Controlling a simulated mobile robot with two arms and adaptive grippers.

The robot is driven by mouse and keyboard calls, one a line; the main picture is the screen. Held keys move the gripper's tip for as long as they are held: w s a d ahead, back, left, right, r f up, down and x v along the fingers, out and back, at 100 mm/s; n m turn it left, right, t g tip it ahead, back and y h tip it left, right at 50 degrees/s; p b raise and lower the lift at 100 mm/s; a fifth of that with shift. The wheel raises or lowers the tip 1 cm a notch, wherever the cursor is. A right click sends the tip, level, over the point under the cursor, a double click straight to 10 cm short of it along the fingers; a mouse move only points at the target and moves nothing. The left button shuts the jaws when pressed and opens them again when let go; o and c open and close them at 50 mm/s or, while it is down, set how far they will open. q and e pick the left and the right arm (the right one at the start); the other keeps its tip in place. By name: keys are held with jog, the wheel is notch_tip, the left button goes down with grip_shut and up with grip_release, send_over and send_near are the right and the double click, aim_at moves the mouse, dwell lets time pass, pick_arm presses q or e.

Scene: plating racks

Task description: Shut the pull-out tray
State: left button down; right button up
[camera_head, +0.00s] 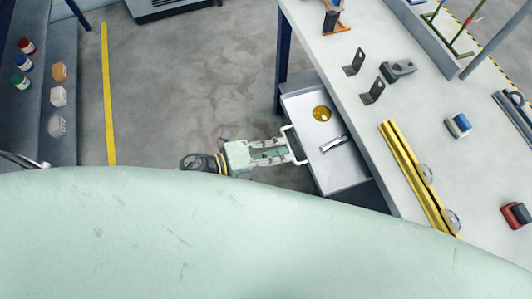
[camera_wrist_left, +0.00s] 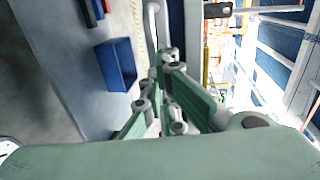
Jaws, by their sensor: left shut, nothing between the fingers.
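The pull-out tray (camera_head: 345,172) is a light grey drawer standing open from under the workbench, with a white bar handle (camera_head: 297,146) on its left front. A round gold-coloured piece (camera_head: 322,114) and a small metal piece (camera_head: 334,144) lie in it. My left gripper (camera_head: 287,151) is shut and empty, with its fingertips at the handle; I cannot tell whether they touch it. The left wrist view shows its green and grey fingers (camera_wrist_left: 166,62) close together. My right gripper is not in view.
The workbench (camera_head: 405,105) carries black brackets (camera_head: 355,62), yellow rails (camera_head: 415,175) and a blue-and-white block (camera_head: 458,125). A shelf (camera_head: 62,150) with small bottles and boxes stands at the left. The floor (camera_head: 190,75) between is clear.

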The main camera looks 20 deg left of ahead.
aim_at(333, 137)
pick_arm(q)
jog(key=r+x, duration=0.1)
jog(key=x, duration=0.4)
jog(key=r+x, duration=0.1)
jog(key=x, duration=0.4)
jog(key=r+x, duration=0.1)
jog(key=x, duration=0.5)
jog(key=shift+w+d+r, duration=0.15)
jog(key=shift+d, duration=0.3)
jog(key=shift+w+d, duration=0.1)
jog(key=shift+d, duration=0.05)
jog(key=shift+r, duration=0.15)
jog(key=shift+w, duration=0.1)
jog(key=shift+r, duration=0.1)
